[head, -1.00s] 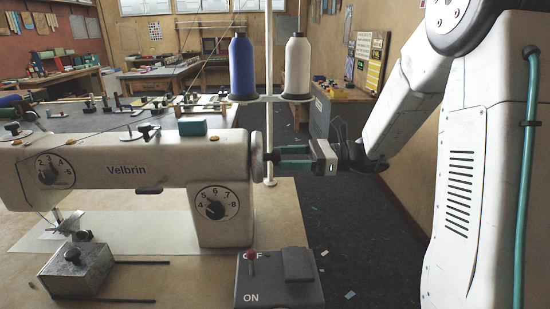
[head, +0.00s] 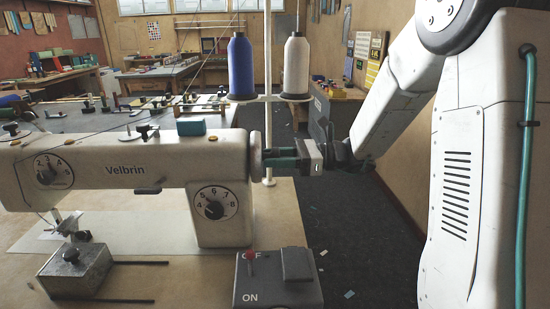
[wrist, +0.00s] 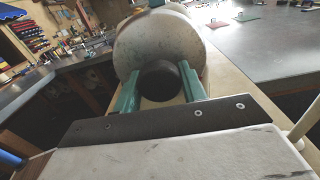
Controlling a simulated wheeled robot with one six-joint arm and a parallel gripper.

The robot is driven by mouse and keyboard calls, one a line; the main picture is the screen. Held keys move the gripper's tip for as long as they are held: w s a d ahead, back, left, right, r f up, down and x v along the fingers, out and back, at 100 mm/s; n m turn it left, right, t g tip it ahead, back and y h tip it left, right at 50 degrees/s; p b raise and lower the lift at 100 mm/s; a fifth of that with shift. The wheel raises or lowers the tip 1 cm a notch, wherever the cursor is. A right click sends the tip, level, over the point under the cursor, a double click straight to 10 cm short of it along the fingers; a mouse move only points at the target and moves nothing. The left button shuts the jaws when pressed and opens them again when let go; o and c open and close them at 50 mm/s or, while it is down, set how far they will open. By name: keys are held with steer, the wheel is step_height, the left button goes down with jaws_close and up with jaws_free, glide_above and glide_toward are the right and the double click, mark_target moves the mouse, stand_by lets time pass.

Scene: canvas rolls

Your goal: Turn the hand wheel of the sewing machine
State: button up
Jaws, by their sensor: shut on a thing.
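The cream sewing machine (head: 120,168) stands on a pale table at the left of the head view. Its hand wheel (head: 256,152) is a pale disc on the machine's right end; in the wrist view it is the large grey disc (wrist: 158,42) with a dark round hub (wrist: 159,82) in front. My gripper (head: 270,158) reaches in from the right. Its teal fingers (wrist: 159,72) lie on both sides of the dark hub in the wrist view, shut on the hand wheel there. The finger contact itself is partly hidden.
A thread stand (head: 268,120) with a blue cone (head: 241,68) and a white cone (head: 296,66) rises close to my gripper. A grey switch box (head: 278,278) with a red lever is in front. Dark floor at the right is mostly clear.

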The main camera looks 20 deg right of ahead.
steer(key=shift+m, duration=0.3)
steer(key=m, duration=0.6)
steer(key=shift+r+m, duration=0.1)
steer(key=shift+m, duration=0.2)
steer(key=m, duration=0.6)
steer(key=shift+m, duration=0.3)
steer(key=o, duration=1)
steer(key=shift+c, duration=0.2)
steer(key=shift+d, duration=0.15)
